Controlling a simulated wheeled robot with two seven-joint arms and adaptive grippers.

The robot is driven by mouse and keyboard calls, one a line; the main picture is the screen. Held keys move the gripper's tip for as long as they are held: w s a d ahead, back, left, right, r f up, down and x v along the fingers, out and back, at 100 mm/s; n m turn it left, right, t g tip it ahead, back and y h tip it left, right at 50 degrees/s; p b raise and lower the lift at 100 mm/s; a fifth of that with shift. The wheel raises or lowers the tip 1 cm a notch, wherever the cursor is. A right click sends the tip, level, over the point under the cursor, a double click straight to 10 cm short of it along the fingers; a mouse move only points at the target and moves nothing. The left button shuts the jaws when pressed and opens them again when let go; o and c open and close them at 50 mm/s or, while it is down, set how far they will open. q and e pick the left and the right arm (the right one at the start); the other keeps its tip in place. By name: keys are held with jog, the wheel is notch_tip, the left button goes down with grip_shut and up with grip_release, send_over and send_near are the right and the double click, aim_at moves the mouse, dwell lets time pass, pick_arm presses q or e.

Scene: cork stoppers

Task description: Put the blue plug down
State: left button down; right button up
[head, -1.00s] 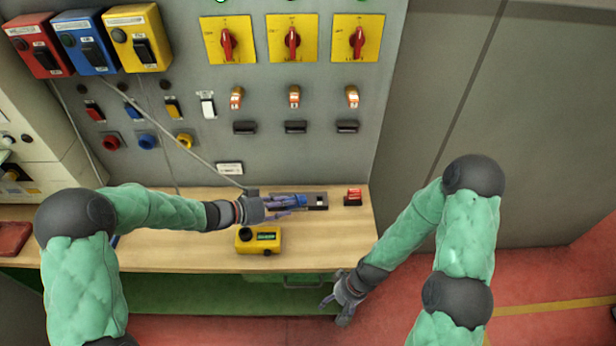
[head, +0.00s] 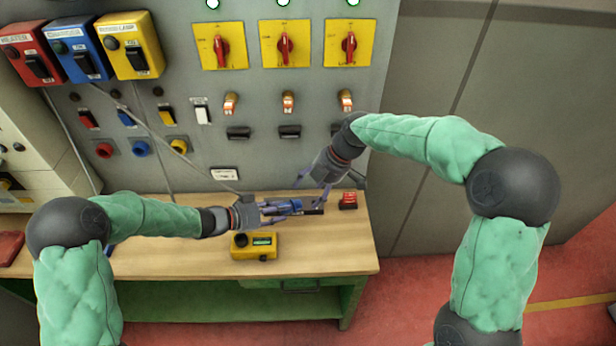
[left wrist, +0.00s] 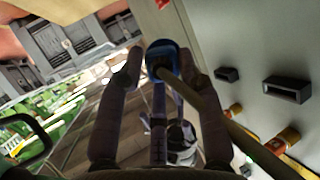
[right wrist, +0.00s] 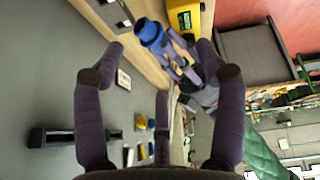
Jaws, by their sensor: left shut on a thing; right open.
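The blue plug (head: 292,206) is held just above the back of the wooden bench. My left gripper (head: 280,208) is shut on it. In the left wrist view the plug (left wrist: 163,58) sits between the fingertips, with a cable running off to the lower right. My right gripper (head: 316,188) is open and empty, just right of and above the plug. In the right wrist view the plug (right wrist: 151,34) and the left gripper's fingers (right wrist: 180,62) lie just beyond the open right fingers. The fingers partly hide the plug in the head view.
The bench (head: 330,255) holds a yellow box with a display (head: 254,246), a dark holder (head: 314,211) beneath the grippers, and a small red block (head: 348,201). The grey wall panel behind carries red (head: 104,150), blue (head: 141,148) and yellow sockets and several switches. The bench's right front is clear.

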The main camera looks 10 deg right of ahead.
aim_at(288, 203)
jog(key=shift+n, duration=0.9)
jog(key=a+f, duration=0.2)
jog(key=w+a+f, duration=0.1)
jog(key=a+f, duration=0.1)
jog(key=f, duration=0.1)
jog(key=w+a+f, duration=0.1)
jog(key=a+f, duration=0.1)
jog(key=shift+w+a+f, duration=0.15)
jog(key=shift+w+f, duration=0.05)
jog(key=c, duration=1.2)
pick_arm(q)
jog(key=c, duration=0.8)
grip_release()
pick_arm(e)
jog(key=shift+c, duration=0.7)
pick_arm(q)
jog(key=shift+o, duration=0.2)
